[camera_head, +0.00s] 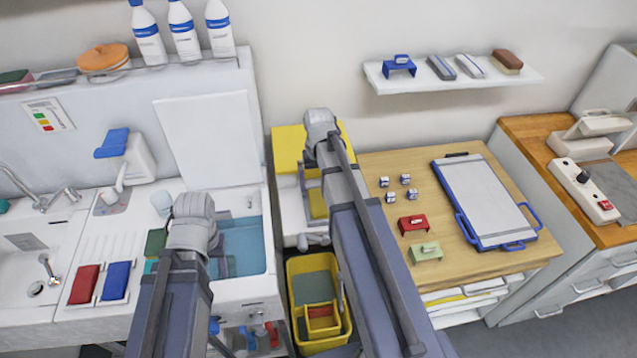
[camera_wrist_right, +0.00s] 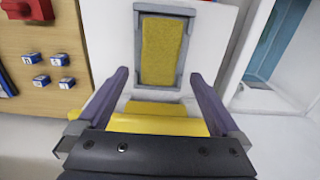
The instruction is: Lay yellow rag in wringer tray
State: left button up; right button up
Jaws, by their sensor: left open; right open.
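The yellow rag (camera_wrist_right: 163,50) lies flat inside the grey-rimmed wringer tray (camera_wrist_right: 138,62). In the head view part of the rag (camera_head: 317,204) and the tray's rim (camera_head: 304,180) show beside my right arm. My right gripper (camera_wrist_right: 158,76) is open and empty, its fingers apart on either side below the tray in the right wrist view; the rag is not between them. In the head view my right gripper (camera_head: 322,124) is above the yellow back part of the stand, its fingertips hidden. My left gripper (camera_head: 193,212) is over the sink's front, its fingers hidden by its own body.
A yellow bucket (camera_head: 298,340) stands below the wringer. A wooden table (camera_head: 450,180) to the right holds a clipboard (camera_head: 478,195), small blocks and red and green clips. Red and blue pads (camera_head: 116,281) lie on the sink's drainboard. Bottles stand on the ledge behind.

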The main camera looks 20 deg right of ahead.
aim_at(318, 199)
notch_tip(318, 199, up, 7)
jog(key=p, duration=0.6)
jog(key=s+a+n, duration=0.3)
jog(key=s+a, duration=0.4)
jog(key=a, duration=0.4)
jog(key=s+a+n+h, duration=0.1)
jog(key=s+a+n, duration=0.2)
jog(key=s+a, duration=0.4)
jog(key=a, duration=0.4)
jog(key=shift+s+f+b, duration=0.15)
jog(key=shift+s+b, duration=0.15)
jog(key=shift+s, duration=0.05)
jog(key=shift+d, duration=0.2)
